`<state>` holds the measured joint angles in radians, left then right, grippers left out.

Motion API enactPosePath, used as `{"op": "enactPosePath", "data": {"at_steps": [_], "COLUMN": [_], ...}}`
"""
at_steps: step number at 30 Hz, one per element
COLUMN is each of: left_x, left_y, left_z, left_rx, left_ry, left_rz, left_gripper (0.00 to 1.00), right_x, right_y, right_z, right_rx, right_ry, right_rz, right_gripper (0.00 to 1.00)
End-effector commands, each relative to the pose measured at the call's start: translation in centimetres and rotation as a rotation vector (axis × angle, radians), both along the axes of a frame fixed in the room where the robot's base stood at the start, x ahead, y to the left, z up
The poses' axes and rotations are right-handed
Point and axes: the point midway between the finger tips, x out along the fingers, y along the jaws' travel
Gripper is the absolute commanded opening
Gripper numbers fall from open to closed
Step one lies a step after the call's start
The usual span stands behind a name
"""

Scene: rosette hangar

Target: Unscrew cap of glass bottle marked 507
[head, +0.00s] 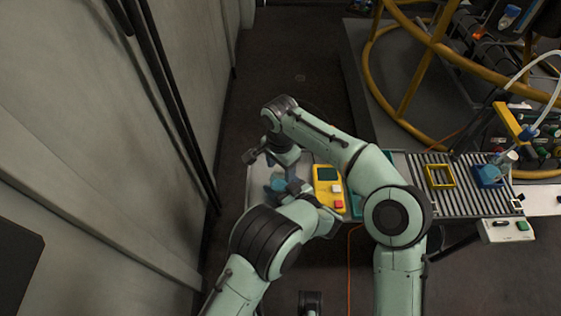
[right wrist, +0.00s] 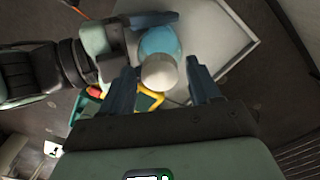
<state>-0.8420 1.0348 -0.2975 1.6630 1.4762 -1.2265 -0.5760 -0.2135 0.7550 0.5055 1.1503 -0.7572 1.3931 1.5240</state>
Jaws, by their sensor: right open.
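The bottle (right wrist: 160,42) has a blue body and a pale round cap (right wrist: 159,73). In the head view the blue bottle (head: 277,183) is small and partly hidden by my grippers; no marking is readable. My right gripper (right wrist: 163,84) is open, its dark fingers either side of the cap and apart from it in the right wrist view; it comes from above in the head view (head: 283,165). My left gripper (right wrist: 148,20) reaches in from the left with a finger along the bottle's body, seemingly shut on it; its other finger is hidden.
The bottle is over a pale tray-like surface (right wrist: 225,40). Beside it is a yellow device (head: 328,181) with a dark screen and a red button. A ribbed conveyor (head: 411,175) with a yellow frame (head: 440,176) runs right. A grey wall (head: 110,120) stands close on the left.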

Motion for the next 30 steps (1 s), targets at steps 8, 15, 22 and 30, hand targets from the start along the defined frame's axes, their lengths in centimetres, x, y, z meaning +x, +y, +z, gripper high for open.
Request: {"op": "enactPosePath", "data": {"at_steps": [8,15,22,30], "left_x": [0.04,0.02,0.02,-0.01], "left_y": [0.00,-0.01,-0.04,-0.07], "left_z": [0.07,0.07,0.08,0.07], "left_rx": [0.000,0.000,0.000,0.000], "left_ry": [-0.001,-0.002,-0.002,-0.002], "left_rz": [0.000,0.000,-0.001,-0.001], "left_gripper": [0.00,0.00,0.00,0.00], "right_x": [0.01,0.03,0.04,0.09], "right_y": [0.01,0.03,0.06,0.06], "right_z": [0.04,0.06,0.13,0.21], "right_rx": [0.001,0.001,0.001,0.002], "right_ry": [-0.001,-0.001,-0.003,-0.005], "right_rz": [0.000,-0.001,0.155,0.726], "right_gripper": [0.26,0.03,0.02,0.02]}}
